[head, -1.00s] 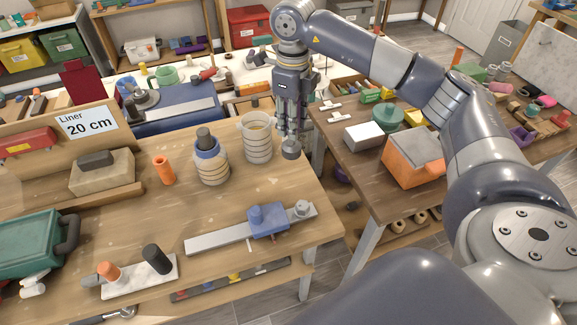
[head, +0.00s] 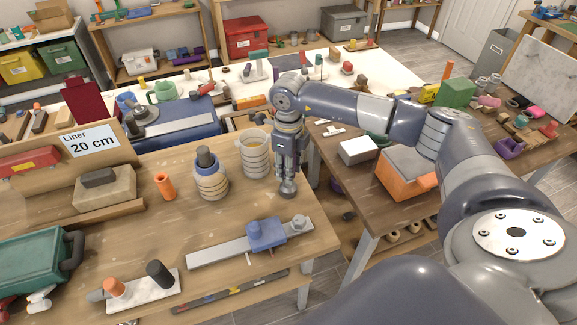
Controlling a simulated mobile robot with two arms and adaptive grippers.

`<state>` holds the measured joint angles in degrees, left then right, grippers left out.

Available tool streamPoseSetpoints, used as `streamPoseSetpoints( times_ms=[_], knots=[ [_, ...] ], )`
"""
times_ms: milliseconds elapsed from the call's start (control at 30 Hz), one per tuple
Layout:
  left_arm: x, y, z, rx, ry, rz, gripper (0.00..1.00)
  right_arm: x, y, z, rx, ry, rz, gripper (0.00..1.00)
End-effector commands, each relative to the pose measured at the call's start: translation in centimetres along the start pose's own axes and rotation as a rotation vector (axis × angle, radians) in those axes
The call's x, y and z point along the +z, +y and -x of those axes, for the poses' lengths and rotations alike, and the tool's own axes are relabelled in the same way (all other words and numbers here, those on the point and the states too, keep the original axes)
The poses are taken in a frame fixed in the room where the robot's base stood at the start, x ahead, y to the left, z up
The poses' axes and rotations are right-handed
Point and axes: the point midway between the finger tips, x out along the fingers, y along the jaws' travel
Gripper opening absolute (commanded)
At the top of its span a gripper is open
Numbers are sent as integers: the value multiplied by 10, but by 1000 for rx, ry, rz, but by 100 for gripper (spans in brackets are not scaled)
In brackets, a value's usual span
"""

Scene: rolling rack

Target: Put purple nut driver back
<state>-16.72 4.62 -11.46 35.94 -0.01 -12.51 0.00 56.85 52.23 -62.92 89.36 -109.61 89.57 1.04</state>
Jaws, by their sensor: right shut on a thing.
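My right gripper (head: 287,176) points down by the right edge of the wooden bench (head: 225,225). It is shut on a small grey, round-ended piece (head: 288,189) that shows below its fingers. The fingers hide the rest of this piece, and I cannot tell whether it is part of the purple nut driver. I cannot pick out the purple nut driver for sure anywhere. A purple piece (head: 509,148) lies on the bench at the right, too small to identify. My left gripper is not in view.
Ribbed grey cups (head: 256,160) and (head: 211,183) stand just left of my gripper. A blue block (head: 266,235) on a metal bar lies in front. An orange box (head: 405,178) and a white box (head: 358,151) sit on the right bench. A gap separates the benches.

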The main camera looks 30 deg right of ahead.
Motion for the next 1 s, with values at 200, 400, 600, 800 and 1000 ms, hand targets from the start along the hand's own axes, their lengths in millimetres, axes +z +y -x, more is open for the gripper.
streamPoseSetpoints(
  times_ms=[200, 400, 600, 800, 1000],
  knots=[
    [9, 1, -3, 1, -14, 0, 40, 0, 0, -2, 0, 0, 0, 45],
    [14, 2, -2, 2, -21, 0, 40, 0, 0, -2, 0, 0, 0, 49],
    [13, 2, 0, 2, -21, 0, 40, 0, 0, 0, 0, 0, 0, 49],
    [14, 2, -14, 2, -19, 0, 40, 2, -1, 21, -3, -6, 0, 49],
    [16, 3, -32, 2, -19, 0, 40, 2, -1, 66, -3, -7, 0, 49]
  ],
)
